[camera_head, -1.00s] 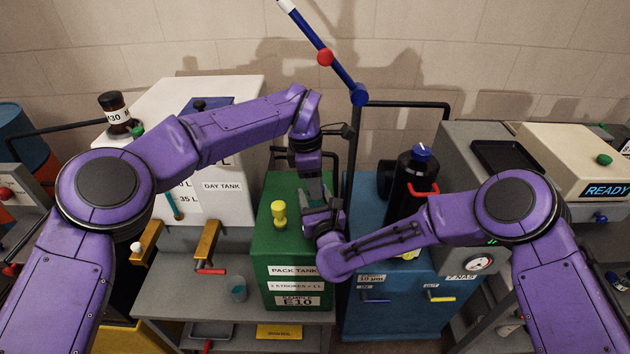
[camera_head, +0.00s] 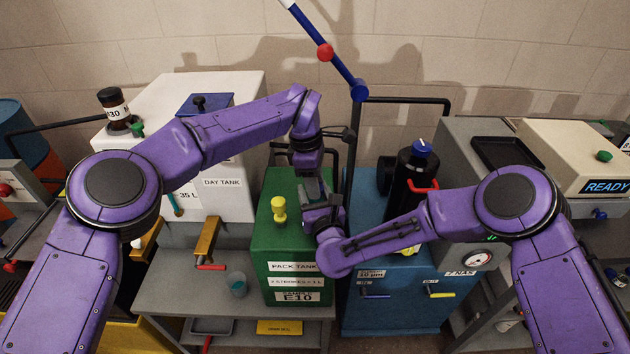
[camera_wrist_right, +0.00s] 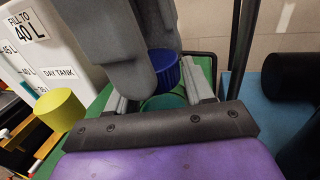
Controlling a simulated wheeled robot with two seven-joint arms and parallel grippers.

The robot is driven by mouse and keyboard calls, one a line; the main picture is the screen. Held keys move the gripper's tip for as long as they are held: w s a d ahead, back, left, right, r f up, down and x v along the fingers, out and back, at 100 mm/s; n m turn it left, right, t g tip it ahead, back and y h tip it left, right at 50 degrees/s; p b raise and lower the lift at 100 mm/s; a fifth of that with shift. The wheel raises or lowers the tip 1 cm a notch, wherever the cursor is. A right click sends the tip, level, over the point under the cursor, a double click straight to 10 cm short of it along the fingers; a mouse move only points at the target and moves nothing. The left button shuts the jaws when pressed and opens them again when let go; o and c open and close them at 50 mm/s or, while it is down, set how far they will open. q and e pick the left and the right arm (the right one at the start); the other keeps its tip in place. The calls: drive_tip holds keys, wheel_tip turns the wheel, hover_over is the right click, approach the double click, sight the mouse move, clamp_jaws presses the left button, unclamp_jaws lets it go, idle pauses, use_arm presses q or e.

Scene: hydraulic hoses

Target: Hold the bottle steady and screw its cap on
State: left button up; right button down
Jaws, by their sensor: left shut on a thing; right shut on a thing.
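My left gripper (camera_head: 315,188) points down over the green pack tank (camera_head: 262,240). In the right wrist view its grey fingers come from above and are shut on a ribbed blue cap (camera_wrist_right: 164,68). My right gripper (camera_head: 322,213) is just below it, and its fingers (camera_wrist_right: 160,95) show in the right wrist view on either side of a green bottle (camera_wrist_right: 163,103). It is shut on the bottle, of which only a small upper part shows. The cap is directly over the bottle's top. I cannot tell whether its threads are engaged. In the head view the grippers hide both.
A yellow knob (camera_head: 279,208) stands on the pack tank, left of the grippers. A white day tank (camera_head: 220,205) stands to the left. A blue cabinet (camera_head: 395,310) with a black blue-capped container (camera_head: 412,180) stands to the right. A dark post rises just behind.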

use_arm(q)
drive_tip(key=m, duration=0.4)
drive_tip(key=shift+w+m+g, duration=0.1)
drive_tip(key=shift+m+g, duration=0.2)
drive_tip(key=shift+m, duration=0.1)
drive_tip(key=m, duration=0.3)
drive_tip(key=m+y, duration=0.1)
drive_tip(key=m, duration=0.2)
drive_tip(key=shift+g, duration=0.3)
drive_tip(key=o, duration=1)
